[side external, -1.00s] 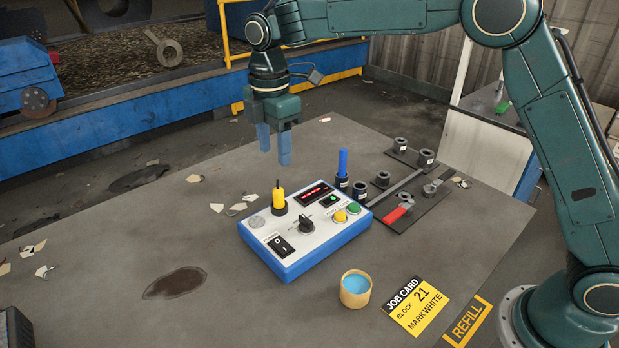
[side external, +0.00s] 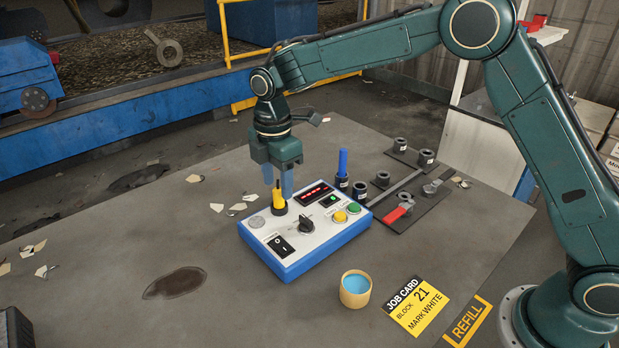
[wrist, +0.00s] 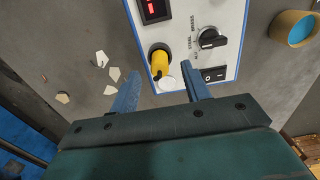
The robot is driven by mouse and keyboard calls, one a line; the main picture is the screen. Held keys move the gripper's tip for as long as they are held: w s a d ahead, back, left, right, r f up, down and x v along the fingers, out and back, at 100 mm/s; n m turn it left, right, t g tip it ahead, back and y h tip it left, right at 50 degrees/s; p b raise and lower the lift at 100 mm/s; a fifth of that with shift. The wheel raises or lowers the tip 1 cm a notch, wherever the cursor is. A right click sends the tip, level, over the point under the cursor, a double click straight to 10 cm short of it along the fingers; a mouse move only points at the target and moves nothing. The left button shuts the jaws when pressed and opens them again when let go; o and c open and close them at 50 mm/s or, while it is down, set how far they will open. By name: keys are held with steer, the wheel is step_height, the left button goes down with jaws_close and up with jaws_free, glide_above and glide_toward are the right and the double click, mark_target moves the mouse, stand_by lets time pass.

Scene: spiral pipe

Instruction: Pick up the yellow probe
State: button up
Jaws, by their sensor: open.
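The yellow probe (side external: 279,199) stands upright in a black round holder on the blue and white control box (side external: 290,262). My gripper (side external: 278,192) points down over it, with its two blue fingers open. In the wrist view the probe (wrist: 160,63) shows just beyond the gap between the open fingers (wrist: 160,84). Nothing is held. I cannot tell whether a finger touches the probe.
The box carries a black knob (side external: 306,225), a red display and buttons. A blue stick (side external: 342,163) stands in a dark holder behind it. A cup of blue liquid (side external: 355,289) stands in front.

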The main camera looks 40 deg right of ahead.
mark_target(278, 189)
steer(key=shift+f, duration=1.65)
jaws_close()
